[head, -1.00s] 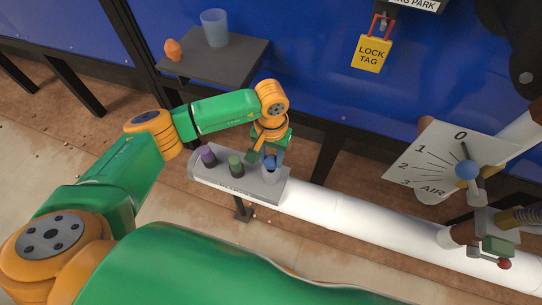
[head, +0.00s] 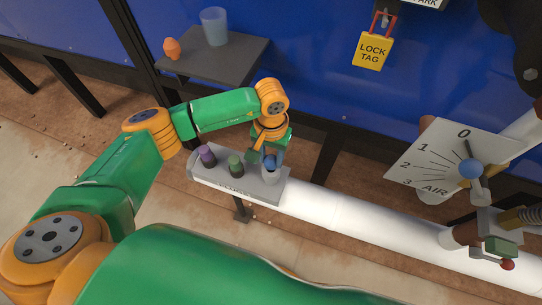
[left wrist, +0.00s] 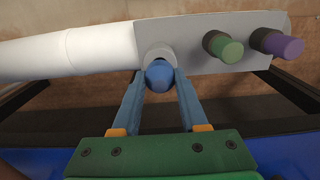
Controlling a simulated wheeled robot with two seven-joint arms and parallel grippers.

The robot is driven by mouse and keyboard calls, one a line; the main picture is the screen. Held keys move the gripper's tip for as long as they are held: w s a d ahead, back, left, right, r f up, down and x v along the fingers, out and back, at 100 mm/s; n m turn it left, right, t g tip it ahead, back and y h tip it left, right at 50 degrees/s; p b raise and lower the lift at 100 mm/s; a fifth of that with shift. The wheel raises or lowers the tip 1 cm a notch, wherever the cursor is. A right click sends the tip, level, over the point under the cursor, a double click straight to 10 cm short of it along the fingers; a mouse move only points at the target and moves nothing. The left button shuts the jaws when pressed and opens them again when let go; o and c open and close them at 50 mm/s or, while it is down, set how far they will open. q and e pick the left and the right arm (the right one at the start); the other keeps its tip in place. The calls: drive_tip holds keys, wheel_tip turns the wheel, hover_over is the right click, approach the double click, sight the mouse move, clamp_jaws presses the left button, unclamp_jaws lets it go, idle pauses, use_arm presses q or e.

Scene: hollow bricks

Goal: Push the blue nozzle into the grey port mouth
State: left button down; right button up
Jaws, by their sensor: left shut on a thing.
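The blue nozzle (head: 270,161) is between the fingers of my left gripper (head: 263,158), which is shut on it. It stands at the light grey port mouth (head: 271,176), a short round collar on the right end of a grey block. In the left wrist view the blue nozzle (left wrist: 159,75) shows its rounded end between the two blue fingers (left wrist: 160,98). The port mouth (left wrist: 157,52) shows just beyond it, overlapped by the nozzle. I cannot tell how deep the nozzle sits in the mouth. My right gripper is not in view.
A purple plug (head: 207,155) and a green plug (head: 236,166) stand on the grey block (head: 209,177) beside the mouth. A white pipe (head: 340,214) runs right from the block to an air dial (head: 440,160). A shelf (head: 235,66) holds a blue cup (head: 214,27).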

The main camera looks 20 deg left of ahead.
use_arm(q)
drive_tip(key=shift+b, duration=0.3)
idle(0.6)
drive_tip(key=shift+b, duration=0.3)
drive_tip(key=shift+f+b, duration=1.25)
drive_tip(key=shift+b, duration=0.05)
drive_tip(key=shift+c, duration=1.8)
unclamp_jaws()
drive_tip(key=shift+r, duration=0.1)
